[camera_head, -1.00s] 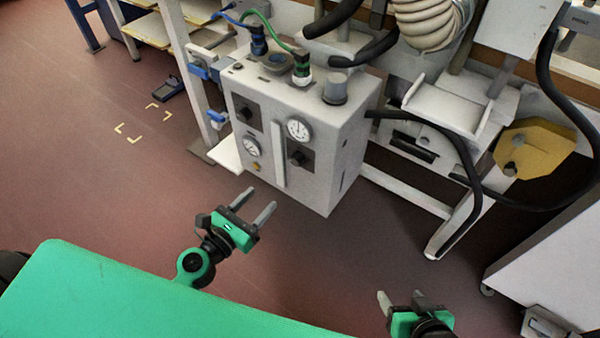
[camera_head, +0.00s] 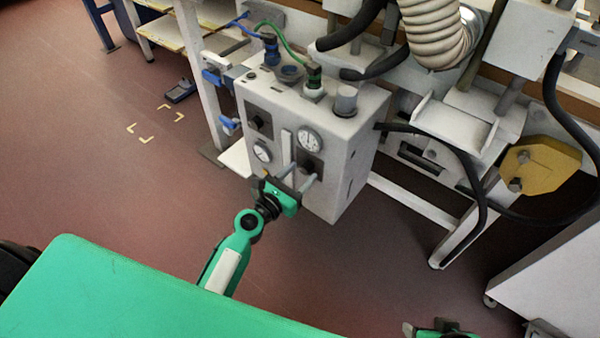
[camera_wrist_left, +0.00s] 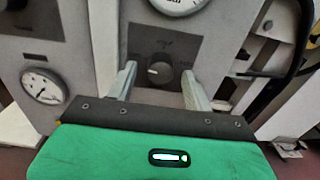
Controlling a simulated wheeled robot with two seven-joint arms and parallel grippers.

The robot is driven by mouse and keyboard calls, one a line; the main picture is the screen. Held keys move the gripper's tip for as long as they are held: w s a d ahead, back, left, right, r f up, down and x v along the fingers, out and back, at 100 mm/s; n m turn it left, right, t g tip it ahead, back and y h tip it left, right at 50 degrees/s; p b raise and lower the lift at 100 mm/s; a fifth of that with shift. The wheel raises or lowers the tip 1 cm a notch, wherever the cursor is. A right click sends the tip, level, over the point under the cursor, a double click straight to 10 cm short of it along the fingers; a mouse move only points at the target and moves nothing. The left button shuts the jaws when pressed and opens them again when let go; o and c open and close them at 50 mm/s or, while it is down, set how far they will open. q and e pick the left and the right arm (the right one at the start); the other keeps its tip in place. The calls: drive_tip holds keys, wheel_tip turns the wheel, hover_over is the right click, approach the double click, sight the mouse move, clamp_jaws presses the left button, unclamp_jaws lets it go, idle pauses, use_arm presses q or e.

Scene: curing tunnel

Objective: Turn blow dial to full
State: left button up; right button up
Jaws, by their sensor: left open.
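The control box (camera_head: 338,190) is light grey, with two round gauges and two black dials on dark plates on its front. My left gripper (camera_head: 301,174) is open in front of the lower right dial (camera_head: 307,166). In the left wrist view this black dial (camera_wrist_left: 159,70) lies between and beyond the two fingers of my gripper (camera_wrist_left: 160,85), with a pale mark on its left side. I see no contact with it. The plate's label is too small to read. The other dial (camera_head: 258,122) is at the upper left. My right gripper (camera_head: 440,330) is cut off at the bottom edge.
Gauges (camera_head: 309,139) sit close above and left of the dial. A vertical strip (camera_head: 287,150) runs beside it. Hoses (camera_head: 440,30) and a dark cable (camera_head: 470,165) hang at the right.

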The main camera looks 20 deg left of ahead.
use_arm(q)
drive_tip(key=shift+w+d, duration=0.1)
drive_tip(key=shift+w, duration=0.1)
drive_tip(key=c, duration=1)
drive_tip(key=shift+o, duration=0.2)
